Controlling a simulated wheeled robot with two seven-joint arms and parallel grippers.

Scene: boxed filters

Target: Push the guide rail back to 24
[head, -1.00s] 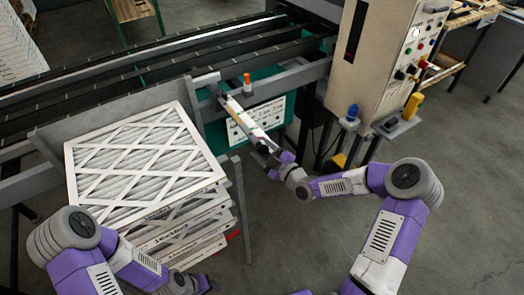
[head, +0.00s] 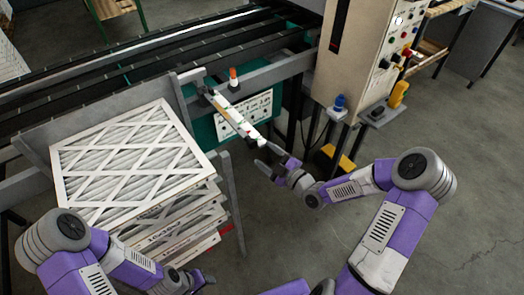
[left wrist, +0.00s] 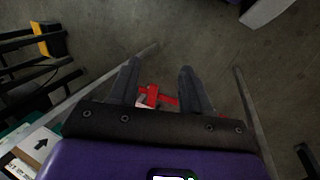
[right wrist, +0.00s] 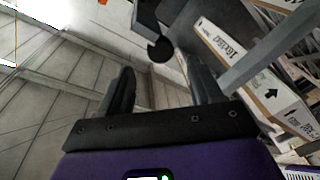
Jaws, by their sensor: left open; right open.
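A pale ruler-like bar (head: 238,115) with printed marks sticks out from the machine's side toward me. Its marks are too small to read. A grey upright plate (head: 185,105) stands beside the bar's far end and looks like part of the guide rail; I cannot tell its reading. My right gripper (head: 264,158) is open and empty, just off the bar's near end. In the right wrist view, a dark block with a round black end (right wrist: 160,48) lies beyond the open fingers. My left gripper (head: 207,281) is open and low beside the filter stack.
A stack of boxed filters (head: 130,165) stands left of the bar. A red clamp-like part (left wrist: 155,97) shows beyond my left fingers. An orange-topped post (head: 233,78) is on the machine frame. A control cabinet (head: 350,60) stands at right.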

